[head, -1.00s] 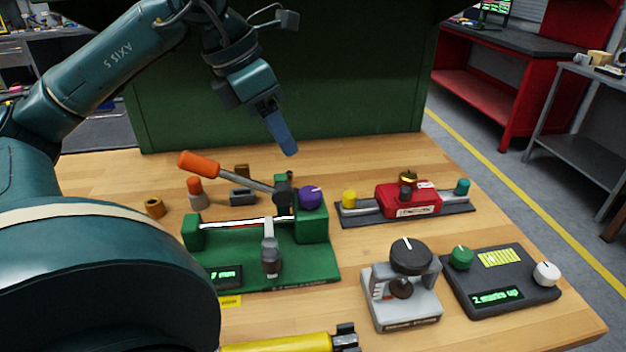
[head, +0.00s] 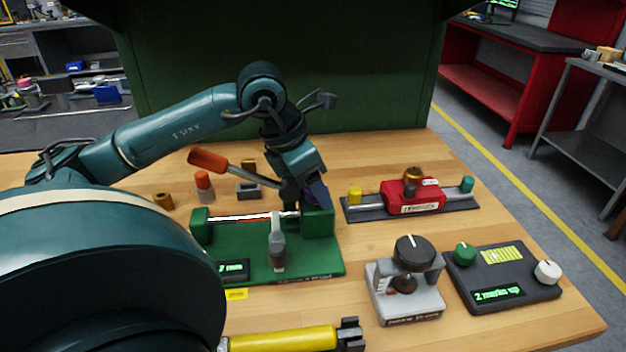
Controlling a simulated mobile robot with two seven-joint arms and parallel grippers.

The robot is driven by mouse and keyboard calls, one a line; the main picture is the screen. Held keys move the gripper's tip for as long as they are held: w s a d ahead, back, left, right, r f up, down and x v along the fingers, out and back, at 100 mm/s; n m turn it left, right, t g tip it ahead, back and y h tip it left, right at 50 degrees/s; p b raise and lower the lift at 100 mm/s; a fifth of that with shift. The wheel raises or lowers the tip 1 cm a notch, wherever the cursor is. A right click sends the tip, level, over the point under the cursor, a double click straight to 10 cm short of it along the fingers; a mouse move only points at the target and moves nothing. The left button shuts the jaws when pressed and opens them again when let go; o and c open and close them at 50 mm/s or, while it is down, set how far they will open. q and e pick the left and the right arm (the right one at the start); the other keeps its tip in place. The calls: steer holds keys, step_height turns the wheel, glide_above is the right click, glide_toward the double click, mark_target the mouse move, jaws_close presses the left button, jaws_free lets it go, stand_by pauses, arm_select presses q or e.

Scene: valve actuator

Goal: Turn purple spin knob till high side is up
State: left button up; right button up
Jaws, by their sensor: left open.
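The purple spin knob (head: 318,194) sits on the upright green block at the right end of the green fixture (head: 300,262). It is now mostly hidden behind my left gripper (head: 312,196), so its marking cannot be read. My left gripper has come down over the block, with its blue finger at the knob. It is open; whether it touches the knob cannot be told. My right gripper is not in view.
An orange-handled lever (head: 207,159) leans by the knob. A red slide unit (head: 410,196) stands to the right, and a grey unit with a black knob (head: 413,250) and a dark display box (head: 500,278) stand in front. A yellow-handled tool (head: 285,340) lies at the near edge.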

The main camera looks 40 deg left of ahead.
arm_select(q)
steer(key=shift+c, duration=0.5)
steer(key=c, duration=0.9)
steer(key=shift+w+a+f+m+b, duration=0.1)
steer(key=shift+a+m+b, duration=0.05)
steer(key=shift+m+b, duration=0.45)
steer(key=shift+m+h, duration=0.5)
steer(key=shift+m, duration=0.4)
steer(key=o, duration=1)
steer(key=shift+r, duration=0.2)
steer(key=v, duration=1.3)
steer(key=shift+w, duration=0.2)
